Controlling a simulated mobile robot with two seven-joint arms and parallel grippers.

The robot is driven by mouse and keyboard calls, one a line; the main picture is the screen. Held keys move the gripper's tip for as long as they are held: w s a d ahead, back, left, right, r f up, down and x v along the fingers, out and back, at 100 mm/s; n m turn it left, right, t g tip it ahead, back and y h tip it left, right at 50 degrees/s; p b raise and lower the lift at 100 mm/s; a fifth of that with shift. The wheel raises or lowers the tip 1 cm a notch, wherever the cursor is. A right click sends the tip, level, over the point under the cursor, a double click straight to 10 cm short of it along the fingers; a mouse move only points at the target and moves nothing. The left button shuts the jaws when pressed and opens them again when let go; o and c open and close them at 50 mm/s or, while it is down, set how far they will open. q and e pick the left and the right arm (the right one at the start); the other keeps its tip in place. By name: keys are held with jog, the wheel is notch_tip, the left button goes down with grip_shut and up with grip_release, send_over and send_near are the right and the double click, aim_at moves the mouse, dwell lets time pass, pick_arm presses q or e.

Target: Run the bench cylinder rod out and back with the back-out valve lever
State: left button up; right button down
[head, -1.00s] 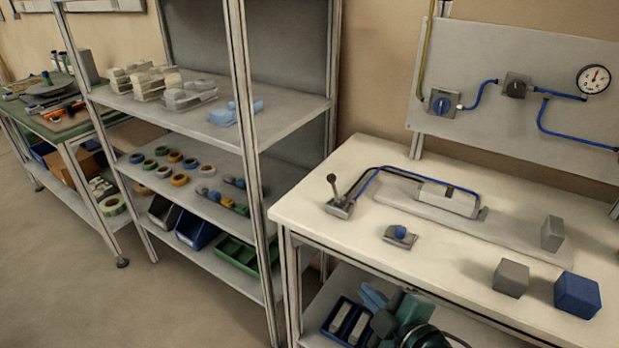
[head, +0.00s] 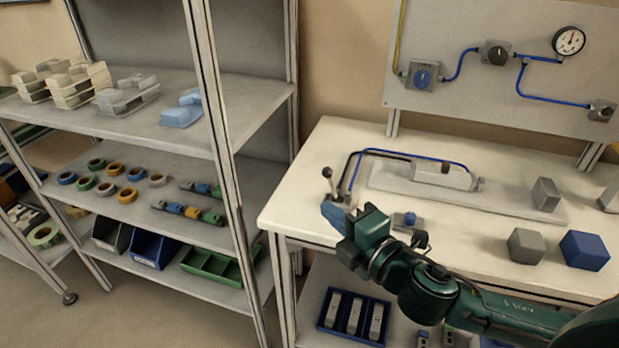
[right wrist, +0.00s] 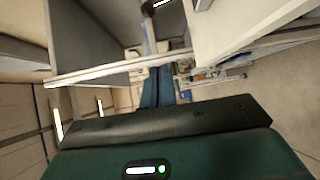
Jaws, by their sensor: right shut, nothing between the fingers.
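The valve lever (head: 329,181) has a dark knob and stands up from its small valve at the bench's left part; the valve's base is partly hidden by my gripper. The cylinder (head: 443,177) is a grey block on a flat plate behind, joined to the valve by black and blue hoses. My right gripper (head: 333,213), with blue fingers, is shut and empty just in front of the lever, overlapping its foot; I cannot tell whether they touch. Its blue fingers (right wrist: 157,88) also show together in the right wrist view. My left gripper is not in view.
A small blue-button block (head: 407,220) sits beside my right wrist. A grey block (head: 525,246) and a blue block (head: 584,250) stand on the bench (head: 300,213) at right. A panel (head: 460,95) with a gauge rises behind; a shelf rack (head: 240,100) stands at left.

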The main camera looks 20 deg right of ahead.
aim_at(331, 183)
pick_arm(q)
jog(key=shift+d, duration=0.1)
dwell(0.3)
pick_arm(e)
jog(key=p+x, duration=0.1)
jog(key=x, duration=0.9)
jog(key=shift+r+p, duration=0.2)
jog(key=shift+p, duration=0.15)
jog(key=d, duration=0.3)
jog(key=shift+d, duration=0.1)
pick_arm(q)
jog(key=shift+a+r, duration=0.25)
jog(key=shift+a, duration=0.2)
pick_arm(e)
jog(key=shift+d, duration=0.35)
